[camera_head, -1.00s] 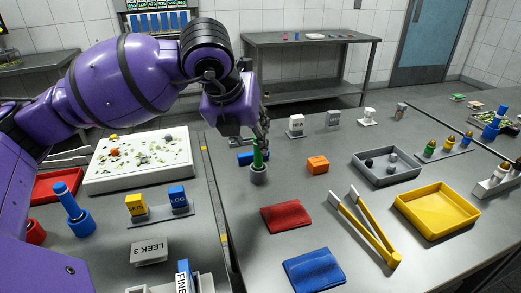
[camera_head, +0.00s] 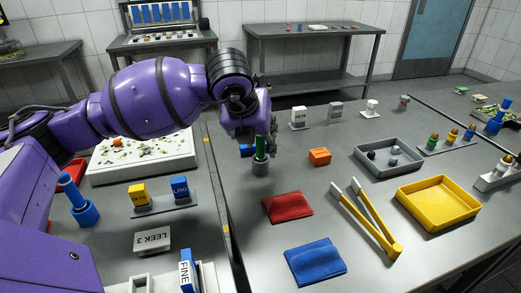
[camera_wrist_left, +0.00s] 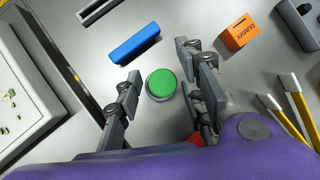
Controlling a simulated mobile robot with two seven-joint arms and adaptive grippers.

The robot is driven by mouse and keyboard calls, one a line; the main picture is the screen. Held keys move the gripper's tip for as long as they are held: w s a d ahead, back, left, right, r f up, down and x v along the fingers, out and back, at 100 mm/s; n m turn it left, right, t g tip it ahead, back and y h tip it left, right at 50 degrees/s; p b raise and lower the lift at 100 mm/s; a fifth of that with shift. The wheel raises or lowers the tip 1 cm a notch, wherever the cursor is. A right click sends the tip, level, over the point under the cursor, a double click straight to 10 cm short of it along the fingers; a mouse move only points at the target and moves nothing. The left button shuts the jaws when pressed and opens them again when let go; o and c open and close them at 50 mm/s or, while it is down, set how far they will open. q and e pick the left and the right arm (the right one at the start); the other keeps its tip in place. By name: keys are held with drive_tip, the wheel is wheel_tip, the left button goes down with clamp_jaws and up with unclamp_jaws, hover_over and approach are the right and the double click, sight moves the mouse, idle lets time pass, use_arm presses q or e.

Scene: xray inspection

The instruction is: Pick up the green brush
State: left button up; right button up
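The green brush (camera_head: 261,147) stands upright in a grey round holder (camera_head: 260,168) on the right-hand table. In the left wrist view its round green top (camera_wrist_left: 161,84) lies between the two fingers, with a gap on each side. My left gripper (camera_wrist_left: 160,90) is open around the brush. In the head view the left gripper (camera_head: 262,140) hangs down over the brush and partly hides its top. My right gripper is not in view.
A blue block (camera_wrist_left: 135,44) lies close beside the brush, and an orange block (camera_head: 319,157) stands to its right. Red (camera_head: 288,207) and blue (camera_head: 315,262) cloths, yellow tongs (camera_head: 370,225) and a yellow tray (camera_head: 473,202) lie nearer. A white tray (camera_head: 110,177) is at left.

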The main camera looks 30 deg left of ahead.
use_arm(q)
clamp_jaws()
